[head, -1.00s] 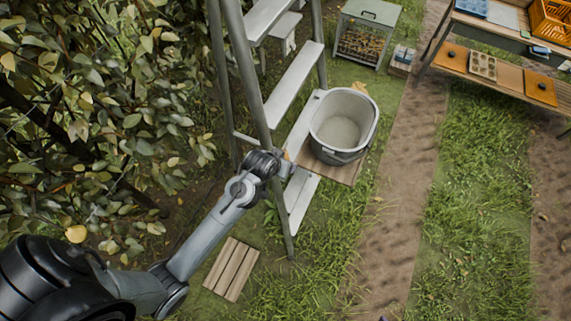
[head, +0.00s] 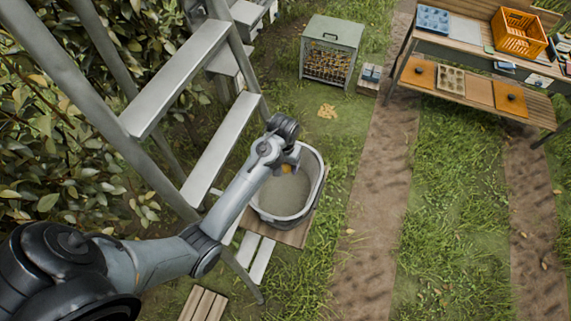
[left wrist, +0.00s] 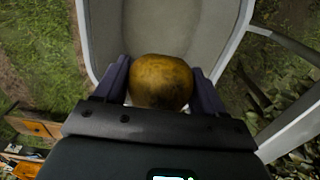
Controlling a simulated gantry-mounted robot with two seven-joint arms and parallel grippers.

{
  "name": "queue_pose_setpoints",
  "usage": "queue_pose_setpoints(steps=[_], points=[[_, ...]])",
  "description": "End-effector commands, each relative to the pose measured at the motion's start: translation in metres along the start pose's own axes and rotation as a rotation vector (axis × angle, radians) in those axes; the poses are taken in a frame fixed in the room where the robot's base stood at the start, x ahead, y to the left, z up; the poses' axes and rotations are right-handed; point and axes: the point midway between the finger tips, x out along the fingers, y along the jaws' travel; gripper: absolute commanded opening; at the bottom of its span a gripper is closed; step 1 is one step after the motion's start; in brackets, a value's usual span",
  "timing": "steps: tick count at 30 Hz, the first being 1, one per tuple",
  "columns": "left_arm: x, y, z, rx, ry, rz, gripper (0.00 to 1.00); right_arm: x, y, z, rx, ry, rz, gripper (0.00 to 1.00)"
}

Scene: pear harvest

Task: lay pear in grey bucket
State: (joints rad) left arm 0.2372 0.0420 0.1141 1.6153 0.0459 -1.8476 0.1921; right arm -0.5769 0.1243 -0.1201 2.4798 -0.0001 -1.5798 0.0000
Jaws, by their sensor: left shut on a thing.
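The grey bucket (head: 311,207) stands on a small wooden platform by the ladder in the head view. It is open at the top, and its bare inside shows. My left gripper (head: 288,167) is over the bucket's far-left part, mostly hidden by my own wrist. In the left wrist view my left gripper (left wrist: 162,85) is shut on a brownish-yellow pear (left wrist: 161,80), with a dark finger on each side. A bit of the pear also shows in the head view (head: 287,168). The bucket's pale inside (left wrist: 175,28) lies beyond the pear. My right gripper is not in view.
A metal ladder (head: 216,148) rises close to the left of the bucket, near my arm. Leafy branches (head: 60,150) fill the left. A grey cage box (head: 330,48) stands behind. A bench (head: 470,84) with an orange crate (head: 520,34) is at the upper right.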

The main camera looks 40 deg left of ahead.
Motion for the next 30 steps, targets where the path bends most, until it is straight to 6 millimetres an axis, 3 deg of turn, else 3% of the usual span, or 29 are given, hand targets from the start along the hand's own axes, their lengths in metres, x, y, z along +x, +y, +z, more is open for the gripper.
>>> queue_pose_setpoints(steps=[11,23,30], points=[[0.018,-0.001,0.000,-0.003,-0.011,-0.001,0.35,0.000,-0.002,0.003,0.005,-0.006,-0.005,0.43],[0.058,-0.001,0.001,-0.003,-0.011,-0.001,0.35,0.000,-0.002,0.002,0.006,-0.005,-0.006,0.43],[0.084,0.000,0.001,-0.003,-0.009,-0.001,0.35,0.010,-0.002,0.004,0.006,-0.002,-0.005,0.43]])
